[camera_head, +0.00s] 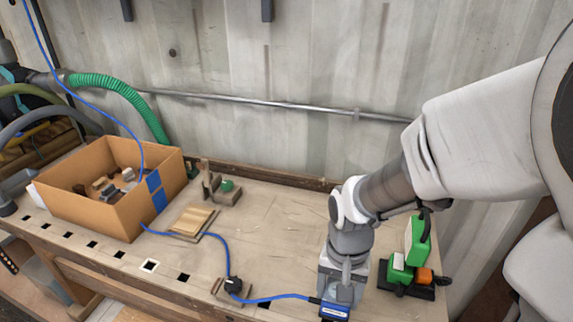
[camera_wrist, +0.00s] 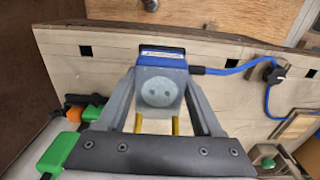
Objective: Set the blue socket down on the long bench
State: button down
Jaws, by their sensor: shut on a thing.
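The blue socket (camera_wrist: 161,60) is a small block with a blue body, a grey round-holed socket face and a blue cable. In the head view the blue socket (camera_head: 334,311) shows at the bottom edge, below my gripper (camera_head: 340,286). My gripper (camera_wrist: 160,98) is shut on it, one finger on each side. The long bench (camera_head: 285,222) is pale wood and runs under the gripper. The socket is over the bench's front part. I cannot tell whether it touches the top.
A cardboard box (camera_head: 100,205) with blocks stands at the left. The blue cable (camera_head: 205,234) runs from it past a black plug (camera_head: 234,285). Wooden boards (camera_head: 193,221) lie mid-bench. A green and orange device (camera_head: 406,268) stands right of the gripper. The back middle is clear.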

jog(key=w+d+f, duration=0.1)
jog(key=w+f, duration=0.1)
jog(key=w, duration=0.1)
jog(key=w+d+f+b, duration=0.1)
jog(key=w, duration=0.1)
jog(key=w+d+f, duration=0.2)
jog(key=w, duration=0.1)
jog(key=shift+w+f, duration=0.3)
jog(key=shift+w, duration=0.05)
jog(key=shift+f+b, duration=0.8)
jog(key=shift+f, duration=1.15)
jog(key=shift+f, duration=0.15)
jog(key=shift+c, duration=0.2)
grip_release()
jog(key=shift+f, duration=0.1)
